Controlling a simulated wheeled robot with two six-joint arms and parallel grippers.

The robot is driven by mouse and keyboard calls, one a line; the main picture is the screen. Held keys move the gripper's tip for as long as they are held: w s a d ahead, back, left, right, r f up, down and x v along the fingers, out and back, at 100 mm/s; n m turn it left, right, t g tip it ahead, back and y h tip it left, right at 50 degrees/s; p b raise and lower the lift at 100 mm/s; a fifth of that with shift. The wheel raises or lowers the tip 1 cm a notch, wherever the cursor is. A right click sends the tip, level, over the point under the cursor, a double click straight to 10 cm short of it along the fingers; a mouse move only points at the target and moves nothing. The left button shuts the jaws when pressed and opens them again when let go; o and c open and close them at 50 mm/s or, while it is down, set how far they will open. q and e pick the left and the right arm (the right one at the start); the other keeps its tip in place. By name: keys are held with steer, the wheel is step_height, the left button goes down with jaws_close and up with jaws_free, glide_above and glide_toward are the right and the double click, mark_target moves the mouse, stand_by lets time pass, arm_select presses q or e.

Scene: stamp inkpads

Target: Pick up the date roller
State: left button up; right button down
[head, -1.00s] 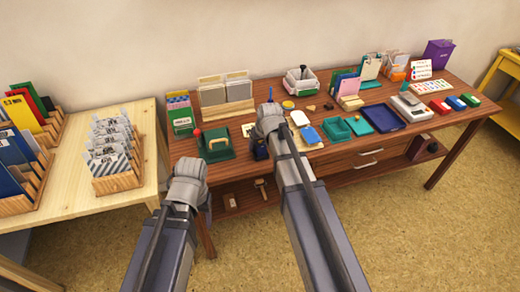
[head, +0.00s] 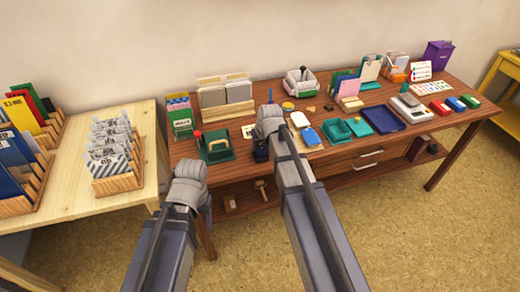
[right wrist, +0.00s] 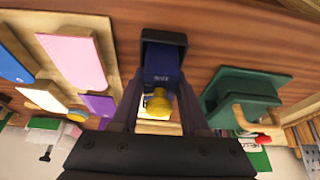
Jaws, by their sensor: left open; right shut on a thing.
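The date roller appears to be the dark blue piece with a yellow knob (right wrist: 163,62) in the right wrist view. It stands between the fingers of my right gripper (right wrist: 158,88), which is shut on it. In the head view the dark blue piece (head: 261,151) shows just below my right gripper (head: 266,138), near the table's front edge. I cannot tell whether it is clear of the tabletop.
A green stamp press (head: 216,148) stands left of my right gripper. Right of it are a beige board with pads (head: 311,137), teal trays (head: 337,131) and a blue tray (head: 383,118). Card holders (head: 226,96) stand behind. Open wood lies between the rows.

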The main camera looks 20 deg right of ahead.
step_height(320, 180, up, 10)
steer(key=p, duration=1)
steer(key=c, duration=0.9)
jaws_free()
jaws_close()
steer(key=shift+d, duration=0.15)
